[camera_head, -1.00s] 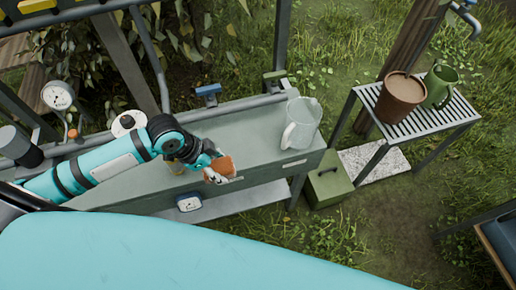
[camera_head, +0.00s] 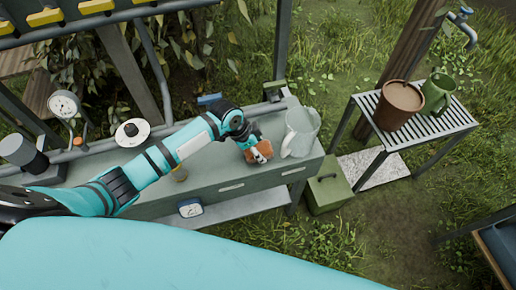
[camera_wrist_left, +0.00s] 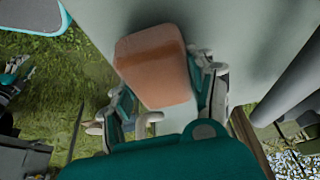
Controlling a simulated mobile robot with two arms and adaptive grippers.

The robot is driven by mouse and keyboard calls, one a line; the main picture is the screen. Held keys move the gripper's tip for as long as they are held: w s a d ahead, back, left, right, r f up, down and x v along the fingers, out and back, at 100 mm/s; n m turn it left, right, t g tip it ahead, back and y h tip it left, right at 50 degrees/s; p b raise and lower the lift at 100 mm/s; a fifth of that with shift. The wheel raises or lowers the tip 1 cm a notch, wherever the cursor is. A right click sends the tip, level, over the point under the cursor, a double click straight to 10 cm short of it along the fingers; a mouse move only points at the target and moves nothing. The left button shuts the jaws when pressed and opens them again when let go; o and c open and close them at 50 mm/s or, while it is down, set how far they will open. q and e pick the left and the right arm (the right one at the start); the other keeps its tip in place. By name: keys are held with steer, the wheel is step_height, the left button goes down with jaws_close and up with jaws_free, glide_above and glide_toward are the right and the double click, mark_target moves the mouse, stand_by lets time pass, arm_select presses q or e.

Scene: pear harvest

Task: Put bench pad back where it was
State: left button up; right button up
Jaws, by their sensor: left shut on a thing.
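The bench pad, an orange-brown block (camera_head: 262,152), is held in my left gripper (camera_head: 260,150) over the right part of the grey-green bench (camera_head: 215,170), just left of a clear jug (camera_head: 299,131). In the left wrist view the pad (camera_wrist_left: 153,65) sits between the two fingers of the left gripper (camera_wrist_left: 165,100), which are shut on it. I cannot tell whether the pad touches the bench top. My right gripper is not in view.
A green box (camera_head: 327,187) stands on the ground. A slatted table (camera_head: 432,122) holds a brown pot (camera_head: 399,104) and green jug (camera_head: 438,92).

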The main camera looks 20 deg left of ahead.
arm_select(q)
steer(key=shift+f, duration=0.45)
steer(key=o, duration=1)
steer(key=shift+f, duration=0.1)
steer(key=shift+o, duration=0.2)
steer(key=v, duration=1.2)
